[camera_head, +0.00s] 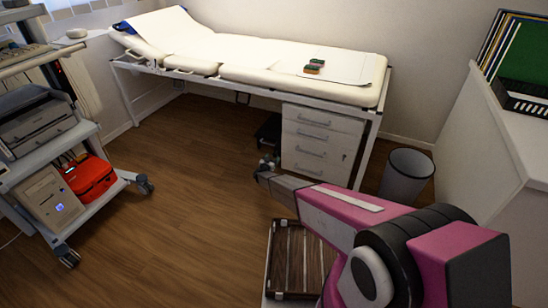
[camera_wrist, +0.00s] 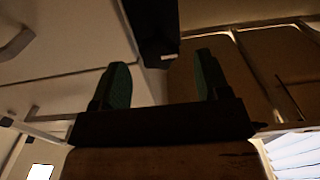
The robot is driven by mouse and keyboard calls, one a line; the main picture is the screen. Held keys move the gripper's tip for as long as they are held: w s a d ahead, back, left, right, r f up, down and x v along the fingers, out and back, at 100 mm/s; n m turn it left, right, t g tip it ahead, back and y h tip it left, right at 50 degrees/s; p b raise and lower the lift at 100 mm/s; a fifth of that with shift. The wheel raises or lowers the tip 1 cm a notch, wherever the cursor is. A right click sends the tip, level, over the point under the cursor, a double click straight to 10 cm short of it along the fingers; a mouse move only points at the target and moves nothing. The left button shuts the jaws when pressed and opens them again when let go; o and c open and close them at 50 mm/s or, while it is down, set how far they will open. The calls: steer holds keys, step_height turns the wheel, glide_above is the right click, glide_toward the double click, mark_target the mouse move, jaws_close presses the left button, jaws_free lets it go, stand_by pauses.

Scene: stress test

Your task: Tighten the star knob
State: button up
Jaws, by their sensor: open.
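I cannot make out the star knob for certain in either view. My gripper (camera_head: 266,164) is at the end of my pink arm, in front of the drawer unit under the examination couch. In the wrist view my gripper (camera_wrist: 163,80) shows two green-padded fingers spread wide apart, with nothing held between them. A dark, blurred shape (camera_wrist: 150,28) lies beyond the fingers at the top middle; I cannot tell what it is or whether it touches them.
The white examination couch (camera_head: 245,72) stands along the back wall, with small green-and-orange items (camera_head: 314,66) on it. Below are a drawer unit (camera_head: 318,144) and a grey bin (camera_head: 405,177). A trolley with a red case (camera_head: 92,180) stands left. Wooden floor (camera_head: 180,170) lies clear between.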

mark_target(274, 155)
steer(key=shift+x, duration=1.6)
steer(key=c, duration=0.9)
